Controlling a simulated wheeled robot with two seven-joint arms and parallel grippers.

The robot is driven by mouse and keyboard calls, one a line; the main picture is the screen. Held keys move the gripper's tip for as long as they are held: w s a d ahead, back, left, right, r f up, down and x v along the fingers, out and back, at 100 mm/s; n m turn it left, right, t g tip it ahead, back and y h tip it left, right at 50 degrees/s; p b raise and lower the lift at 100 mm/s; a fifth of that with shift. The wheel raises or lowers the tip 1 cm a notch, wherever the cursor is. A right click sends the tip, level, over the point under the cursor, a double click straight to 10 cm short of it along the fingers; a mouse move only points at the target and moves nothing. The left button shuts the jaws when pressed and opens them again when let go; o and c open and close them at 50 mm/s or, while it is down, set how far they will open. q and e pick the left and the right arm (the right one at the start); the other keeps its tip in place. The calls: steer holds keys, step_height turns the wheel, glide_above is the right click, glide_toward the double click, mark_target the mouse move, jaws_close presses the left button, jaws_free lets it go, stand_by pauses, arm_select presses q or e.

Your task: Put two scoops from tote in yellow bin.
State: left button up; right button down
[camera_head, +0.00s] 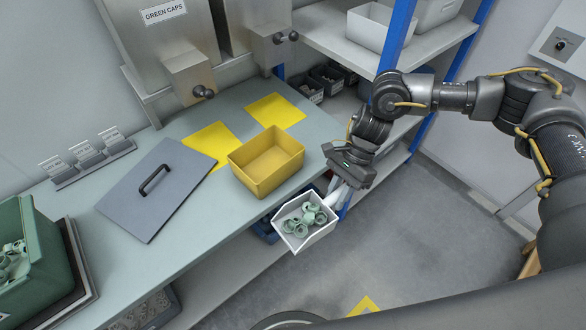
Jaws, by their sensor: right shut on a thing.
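The yellow bin (258,176) stands on the grey-green table, and the part of its inside that shows looks empty. My right gripper (341,189) is shut on a white scoop (297,244) and holds it out past the table's front edge, to the front right of the bin. Several pale green caps (305,220) lie in the scoop. The green tote (52,262) stands at the far left with more pale caps (13,262) in it. The tote is cut off by the picture's edge. My left gripper is not in view.
A grey lid (180,200) with a black handle lies left of the bin. Yellow mats (275,111) lie behind it. Metal dispensers (186,75) stand at the back. A blue-posted shelf (340,49) with containers stands back right, near my right arm.

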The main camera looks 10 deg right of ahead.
arm_select(q)
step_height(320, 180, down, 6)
steer(key=b, duration=0.4)
arm_select(e)
steer(key=w+a+r+m+t, duration=0.2)
steer(key=a+m+t, duration=0.3)
steer(key=m, duration=0.4)
steer(key=w+a+r+m+t, duration=0.3)
steer(key=w+a+m+t, duration=0.1)
steer(key=m, duration=0.6)
steer(key=shift+w+a+t+h, duration=0.25)
steer(key=shift+a+t+h, duration=0.05)
steer(key=shift+a+t, duration=0.1)
arm_select(q)
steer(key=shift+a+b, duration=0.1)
steer(key=shift+b, duration=0.2)
